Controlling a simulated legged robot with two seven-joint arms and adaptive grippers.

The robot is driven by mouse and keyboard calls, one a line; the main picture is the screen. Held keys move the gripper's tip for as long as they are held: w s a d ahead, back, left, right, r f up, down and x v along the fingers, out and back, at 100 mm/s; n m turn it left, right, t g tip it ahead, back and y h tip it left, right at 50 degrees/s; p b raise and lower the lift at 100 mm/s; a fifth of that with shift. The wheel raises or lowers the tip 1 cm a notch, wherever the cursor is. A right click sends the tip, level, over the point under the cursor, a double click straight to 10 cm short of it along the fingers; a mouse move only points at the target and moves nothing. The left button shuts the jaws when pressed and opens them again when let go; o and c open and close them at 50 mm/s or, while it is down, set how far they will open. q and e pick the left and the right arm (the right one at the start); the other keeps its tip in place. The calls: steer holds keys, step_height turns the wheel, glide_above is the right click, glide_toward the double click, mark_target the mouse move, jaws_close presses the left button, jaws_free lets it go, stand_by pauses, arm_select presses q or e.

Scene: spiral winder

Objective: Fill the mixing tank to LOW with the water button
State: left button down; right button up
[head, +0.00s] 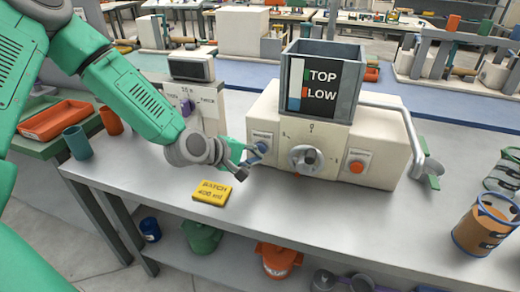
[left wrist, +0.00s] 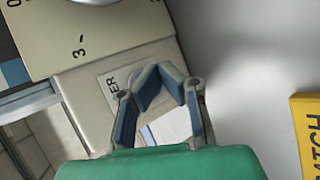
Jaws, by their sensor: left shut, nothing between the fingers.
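The grey open-top mixing tank (head: 345,68) stands on a cream machine (head: 385,160). Its front plate (head: 322,101) reads TOP and LOW beside a pale gauge strip (head: 296,80); I cannot read the level surely. The water button's panel (head: 264,136) is on the machine's left front; the left wrist view shows its label ending in "ER" (left wrist: 112,82). My left gripper (head: 256,155) is shut and empty, right in front of that panel. In the left wrist view its fingers (left wrist: 163,92) cover the button, so I cannot tell whether they touch it.
A dial (head: 306,158) and an orange button (head: 357,166) sit right of the gripper. A yellow BATCH card (head: 211,192) lies on the grey bench below it. A panel with a purple knob (head: 187,106) stands left.

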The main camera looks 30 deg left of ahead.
arm_select(q)
steer(key=shift+s, duration=0.1)
steer(key=shift+s+d+p, duration=0.2)
steer(key=shift+s, duration=0.6)
steer(key=shift+s+d+p, duration=0.15)
steer(key=shift+s+p, duration=0.05)
steer(key=shift+s, duration=0.55)
steer(key=shift+s+d+p, duration=0.2)
steer(key=shift+s, duration=0.6)
stand_by(0.6)
steer(key=shift+s+d+y, duration=0.15)
steer(key=shift+d+y, duration=0.25)
steer(key=shift+s+d+m+g+y, duration=0.3)
steer(key=shift+s+m+g+y, duration=0.25)
steer(key=shift+m+y, duration=0.15)
steer(key=shift+s+a+m+g+y, duration=0.1)
steer(key=shift+s+m+g+y, duration=0.4)
steer(key=shift+s+y, duration=0.65)
steer(key=shift+f, duration=0.1)
steer(key=shift+w+a, duration=0.1)
steer(key=shift+a, duration=0.1)
